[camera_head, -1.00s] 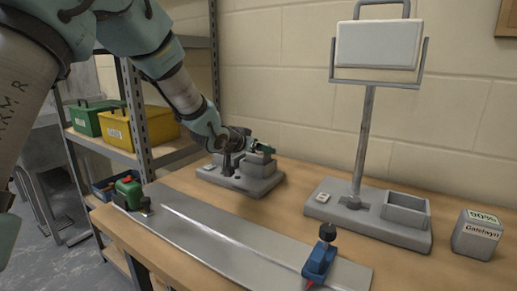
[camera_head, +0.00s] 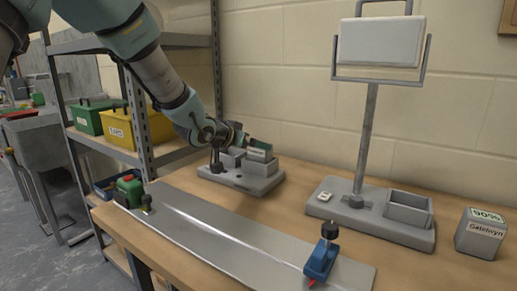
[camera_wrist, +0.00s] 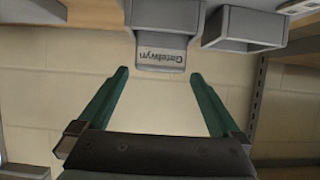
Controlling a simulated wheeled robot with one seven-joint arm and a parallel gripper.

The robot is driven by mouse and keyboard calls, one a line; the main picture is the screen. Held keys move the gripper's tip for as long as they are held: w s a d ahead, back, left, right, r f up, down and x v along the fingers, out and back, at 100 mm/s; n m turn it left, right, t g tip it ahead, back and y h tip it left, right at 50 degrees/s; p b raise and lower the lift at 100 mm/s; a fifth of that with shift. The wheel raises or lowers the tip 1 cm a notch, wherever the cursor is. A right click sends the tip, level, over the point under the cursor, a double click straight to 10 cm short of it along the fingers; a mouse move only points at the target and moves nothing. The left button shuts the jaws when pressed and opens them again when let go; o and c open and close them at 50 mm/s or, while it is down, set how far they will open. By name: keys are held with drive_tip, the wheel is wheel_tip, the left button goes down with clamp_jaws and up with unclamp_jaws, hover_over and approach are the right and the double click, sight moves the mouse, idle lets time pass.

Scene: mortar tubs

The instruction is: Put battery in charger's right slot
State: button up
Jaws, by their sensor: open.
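The charger (camera_head: 235,178) is a grey base at the back left of the bench, with two block-like slots on it. In the wrist view, which looks upside down, a grey battery (camera_wrist: 162,52) labelled "Gatelwyn" sits at the charger; beside it is an open, empty-looking slot (camera_wrist: 240,44). In the head view the battery's place looks like the right slot; how deep it sits I cannot tell. My gripper (camera_wrist: 159,75) is open, its green fingers apart and pointing at the battery's labelled end, nothing clamped. In the head view my gripper (camera_head: 262,144) is over the charger's right side.
A grey box (camera_head: 480,234) marked "90% Gatelwyn" stands at the right of the bench. A post stand with an open tray (camera_head: 409,208) is mid-bench. A steel plate (camera_head: 235,240) lies along the front with a blue clamp (camera_head: 321,258). Shelving stands left.

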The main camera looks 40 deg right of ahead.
drive_tip(key=v, duration=0.6)
drive_tip(key=shift+a, duration=0.35)
drive_tip(key=shift+s+r, duration=0.1)
drive_tip(key=shift+r, duration=0.05)
